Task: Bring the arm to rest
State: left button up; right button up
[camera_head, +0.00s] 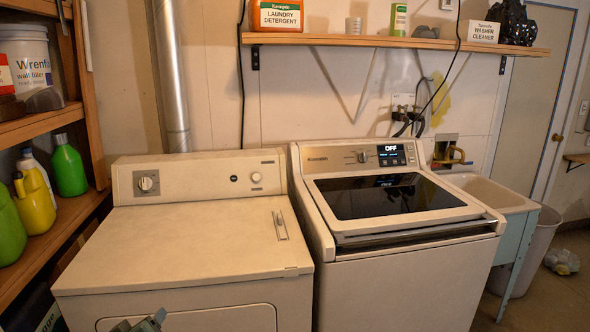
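Part of a grey gripper (142,322), which looks like my left one, shows at the bottom edge, low in front of the dryer (190,235). Most of it is cut off by the frame, so I cannot tell whether it is open or shut. It appears apart from the dryer's top. My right gripper is not in view.
A washer (410,275) with a dark glass lid and a display reading OFF stands right of the dryer. A utility sink (490,193) is further right. Wooden shelves (45,125) with bottles stand at left; a wall shelf (400,42) runs above. The dryer's top is clear.

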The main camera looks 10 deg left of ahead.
pick_arm(q)
jog(key=s+d+f+m+h, duration=0.2)
jog(key=s+d+f+m, duration=0.2)
jog(key=s+d, duration=0.3)
jog(key=s+d+f+m+g+h, duration=0.1)
jog(key=s+d+f+m+h, duration=0.1)
jog(key=s+d+f+m, duration=0.2)
jog(key=s+d+f+m+g+h, duration=0.1)
jog(key=s+d+f+m, duration=0.3)
jog(key=s+d, duration=0.6)
jog(key=shift+d+f+h, duration=0.8)
jog(key=shift+d+f, duration=0.1)
jog(key=shift+d, duration=0.35)
jog(key=shift+s, duration=0.1)
